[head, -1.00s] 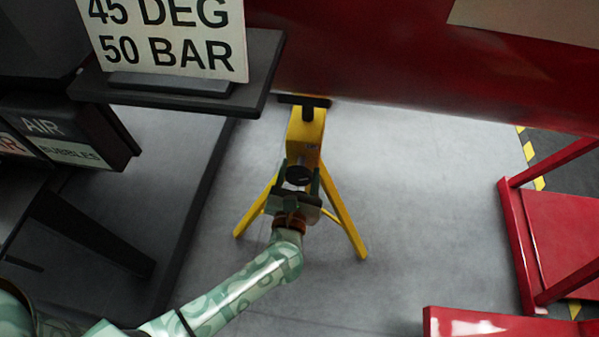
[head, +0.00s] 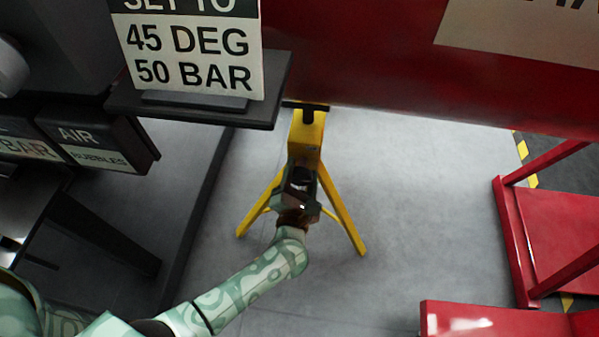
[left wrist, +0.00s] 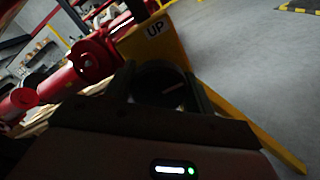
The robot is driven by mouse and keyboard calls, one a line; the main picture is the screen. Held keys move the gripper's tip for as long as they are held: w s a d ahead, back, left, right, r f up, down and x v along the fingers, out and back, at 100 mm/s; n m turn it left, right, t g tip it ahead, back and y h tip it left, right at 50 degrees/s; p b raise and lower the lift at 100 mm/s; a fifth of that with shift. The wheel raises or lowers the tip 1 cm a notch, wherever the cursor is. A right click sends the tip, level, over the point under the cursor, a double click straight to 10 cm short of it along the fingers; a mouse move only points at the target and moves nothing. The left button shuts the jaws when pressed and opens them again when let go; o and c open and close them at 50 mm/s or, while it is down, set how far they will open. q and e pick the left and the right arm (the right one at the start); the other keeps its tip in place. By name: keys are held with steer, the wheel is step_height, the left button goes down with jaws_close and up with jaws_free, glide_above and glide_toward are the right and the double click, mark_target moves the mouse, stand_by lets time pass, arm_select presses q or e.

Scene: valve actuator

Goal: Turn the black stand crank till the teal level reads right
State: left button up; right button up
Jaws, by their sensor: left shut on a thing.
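The yellow stand (head: 307,135) stands on splayed legs on the grey floor, its black top plate under the red beam. The black crank (left wrist: 158,84) shows in the left wrist view as a dark round part between my fingers, before the yellow post marked UP. My left gripper (head: 301,178) is shut on the crank at the front of the post; in the head view gripper and crank overlap darkly. The crank's exact angle is unclear. I cannot make out a teal level in either view. My right gripper is not in view.
A sign (head: 195,60) reading 45 DEG, 50 BAR stands on a dark shelf (head: 210,112) left of the stand. Dark AIR and BAR boxes (head: 95,145) sit further left. A red frame (head: 510,240) stands at right. Floor between is clear.

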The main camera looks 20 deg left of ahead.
arm_select(q)
steer(key=m+p, duration=0.1)
steer(key=m, duration=0.2)
steer(key=shift+m, duration=0.3)
steer(key=shift+d+f+m+p, duration=0.1)
steer(key=shift+m+p, duration=0.4)
steer(key=shift+m, duration=1)
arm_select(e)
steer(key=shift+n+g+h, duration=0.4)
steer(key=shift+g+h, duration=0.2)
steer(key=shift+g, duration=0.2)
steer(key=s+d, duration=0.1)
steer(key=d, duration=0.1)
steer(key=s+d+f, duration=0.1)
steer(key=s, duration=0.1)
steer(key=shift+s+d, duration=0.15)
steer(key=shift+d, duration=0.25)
arm_select(q)
steer(key=shift+f, duration=0.1)
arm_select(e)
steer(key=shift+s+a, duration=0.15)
arm_select(q)
steer(key=o, duration=1)
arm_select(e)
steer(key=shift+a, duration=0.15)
